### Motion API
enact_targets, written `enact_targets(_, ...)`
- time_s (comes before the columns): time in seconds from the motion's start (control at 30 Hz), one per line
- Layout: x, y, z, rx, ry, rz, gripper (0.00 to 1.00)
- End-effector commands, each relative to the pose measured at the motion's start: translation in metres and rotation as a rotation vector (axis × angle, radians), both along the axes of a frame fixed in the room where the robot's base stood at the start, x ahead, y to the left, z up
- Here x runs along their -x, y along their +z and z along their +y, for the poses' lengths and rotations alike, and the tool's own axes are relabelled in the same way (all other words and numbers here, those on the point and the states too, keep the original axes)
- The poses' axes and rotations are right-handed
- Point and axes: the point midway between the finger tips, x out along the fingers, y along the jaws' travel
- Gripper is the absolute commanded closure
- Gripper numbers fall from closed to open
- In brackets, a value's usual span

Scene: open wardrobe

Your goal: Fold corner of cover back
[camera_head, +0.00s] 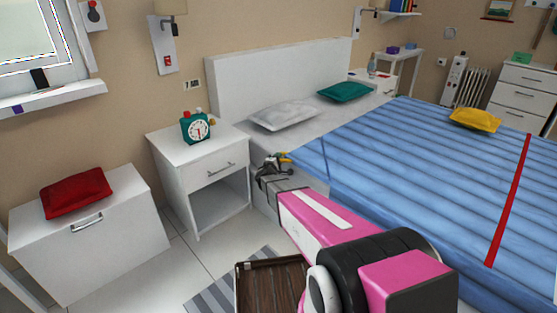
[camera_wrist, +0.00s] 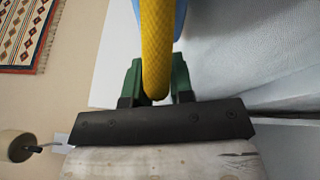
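The blue striped cover (camera_head: 400,160) lies over most of the bed, with a red strip (camera_head: 510,200) across it. Its near head-end corner is beside my gripper (camera_head: 278,162), at the bed's left edge. A yellow tab (camera_head: 285,157) shows at the gripper's tip. In the wrist view the yellow tab (camera_wrist: 156,45) runs between my green fingers (camera_wrist: 156,85), which are close against it on both sides. A bit of blue shows behind the tab. How the tab joins the cover is hidden.
A white nightstand (camera_head: 185,150) with a green clock (camera_head: 196,127) stands left of my gripper. White (camera_head: 283,115) and teal (camera_head: 345,91) pillows lie by the headboard. A yellow pillow (camera_head: 475,120) lies on the cover. A white chest (camera_head: 110,245) carries a red cushion (camera_head: 76,193).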

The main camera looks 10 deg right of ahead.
Motion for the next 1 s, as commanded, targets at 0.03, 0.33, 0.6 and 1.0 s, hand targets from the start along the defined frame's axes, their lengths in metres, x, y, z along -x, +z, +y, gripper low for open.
enact_targets(0.03,0.000,0.000,0.000,-0.001,0.000,0.001,1.00)
enact_targets(0.33,0.001,0.021,0.001,-0.075,0.000,-0.015,1.00)
enact_targets(0.6,0.004,0.073,-0.004,-0.274,-0.001,-0.056,1.00)
enact_targets(1.0,0.011,0.157,-0.039,-0.645,0.001,-0.132,1.00)
